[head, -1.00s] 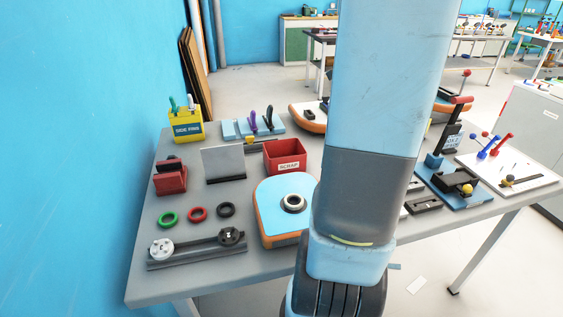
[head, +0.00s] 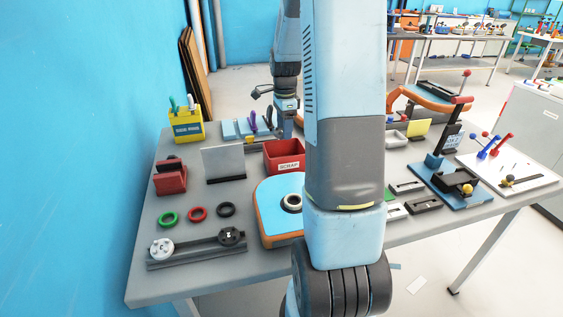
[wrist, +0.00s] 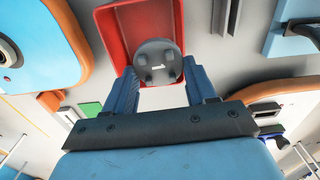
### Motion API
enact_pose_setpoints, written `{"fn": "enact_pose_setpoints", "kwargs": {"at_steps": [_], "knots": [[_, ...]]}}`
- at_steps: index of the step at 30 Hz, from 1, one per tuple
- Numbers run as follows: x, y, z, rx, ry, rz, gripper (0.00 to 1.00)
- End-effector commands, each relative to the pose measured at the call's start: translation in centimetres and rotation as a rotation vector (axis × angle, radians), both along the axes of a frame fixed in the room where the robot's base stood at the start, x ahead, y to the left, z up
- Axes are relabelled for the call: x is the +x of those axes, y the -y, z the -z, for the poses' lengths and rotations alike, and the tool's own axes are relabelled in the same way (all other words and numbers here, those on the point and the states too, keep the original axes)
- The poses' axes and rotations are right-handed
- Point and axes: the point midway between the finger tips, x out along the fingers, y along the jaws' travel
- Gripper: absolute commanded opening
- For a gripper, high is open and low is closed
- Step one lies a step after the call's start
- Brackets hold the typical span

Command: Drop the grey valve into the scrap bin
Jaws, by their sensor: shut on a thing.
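The grey valve (wrist: 158,62) is a round disc with raised knobs and a white mark, held between the two blue fingers of my gripper (wrist: 160,76) in the wrist view. The red scrap bin (wrist: 109,30) lies beyond it, and the valve overlaps its opening in that view. In the head view, the bin (head: 285,166) with its SCRAP label stands mid-table. My gripper (head: 285,130) hangs at the bin's back edge there, and the valve cannot be made out.
A blue and orange inflatable board (head: 270,212) with a ring stands in front of the bin. A grey upright plate (head: 223,163) is to its left. A rail (head: 195,250) with a light and a black round piece lies at the front left.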

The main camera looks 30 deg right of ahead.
Motion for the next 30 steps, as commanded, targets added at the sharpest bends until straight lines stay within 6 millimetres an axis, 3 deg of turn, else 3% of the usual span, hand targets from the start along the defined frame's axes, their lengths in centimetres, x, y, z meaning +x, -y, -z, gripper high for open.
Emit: {"fn": "enact_pose_setpoints", "kwargs": {"at_steps": [9, 22, 23, 30], "knots": [[0.0, 0.0, 3.0, 0.000, -0.001, 0.001, 0.26], [0.0, 0.0, 3.6, 0.000, -0.001, 0.001, 0.26], [0.0, 0.0, 3.6, 0.000, 0.000, 0.001, 0.57], [0.0, 0.0, 3.6, 0.000, 0.000, 0.001, 0.80]]}}
